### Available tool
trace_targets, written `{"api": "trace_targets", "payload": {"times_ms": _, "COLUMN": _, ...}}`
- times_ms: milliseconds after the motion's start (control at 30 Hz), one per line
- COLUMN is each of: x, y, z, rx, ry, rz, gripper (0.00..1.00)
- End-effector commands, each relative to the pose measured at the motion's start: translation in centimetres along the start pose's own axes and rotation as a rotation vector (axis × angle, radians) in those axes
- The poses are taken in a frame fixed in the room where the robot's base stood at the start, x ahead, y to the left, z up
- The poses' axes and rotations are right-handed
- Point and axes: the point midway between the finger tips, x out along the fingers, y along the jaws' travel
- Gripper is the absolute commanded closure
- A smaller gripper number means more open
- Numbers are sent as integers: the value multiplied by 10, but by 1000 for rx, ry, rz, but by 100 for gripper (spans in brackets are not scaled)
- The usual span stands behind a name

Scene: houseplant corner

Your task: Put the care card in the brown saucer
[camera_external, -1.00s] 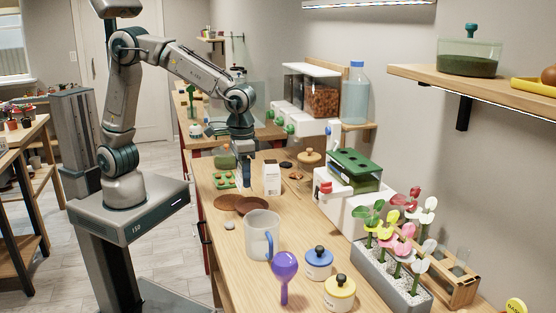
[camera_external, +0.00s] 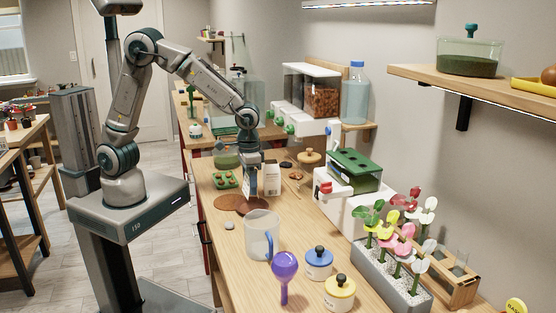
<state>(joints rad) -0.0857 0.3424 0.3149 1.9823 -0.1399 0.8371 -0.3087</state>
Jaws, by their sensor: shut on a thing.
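Two flat, round, brown saucers lie side by side on the workbench: one on the left (camera_external: 227,202) and one on the right (camera_external: 258,208). My gripper (camera_external: 250,190) points down just above the right saucer, near its far edge. It is shut on a small, pale, thin thing, which looks like the care card; the fingers hide most of it. I cannot tell whether the card touches the saucer.
A white carton (camera_external: 273,177) stands close to the right of my gripper. A green tray with round pieces (camera_external: 225,180) lies to the left. A clear jug with a blue handle (camera_external: 260,236), a purple bulb (camera_external: 285,266) and lidded jars (camera_external: 319,263) stand nearer the camera.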

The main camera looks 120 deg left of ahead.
Motion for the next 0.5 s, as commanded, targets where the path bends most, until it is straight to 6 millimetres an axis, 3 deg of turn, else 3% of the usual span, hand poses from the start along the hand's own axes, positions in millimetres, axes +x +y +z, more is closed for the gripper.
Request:
{"api": "trace_targets", "payload": {"times_ms": 133, "x": 8, "y": -4, "z": -5, "rx": -1, "ry": -2, "rz": 0, "gripper": 54}}
{"api": "trace_targets", "payload": {"times_ms": 333, "x": 36, "y": -4, "z": -5, "rx": -1, "ry": -4, "rz": -2, "gripper": 54}}
{"api": "trace_targets", "payload": {"times_ms": 500, "x": 44, "y": -3, "z": -5, "rx": 1, "ry": -1, "rz": 1, "gripper": 54}}
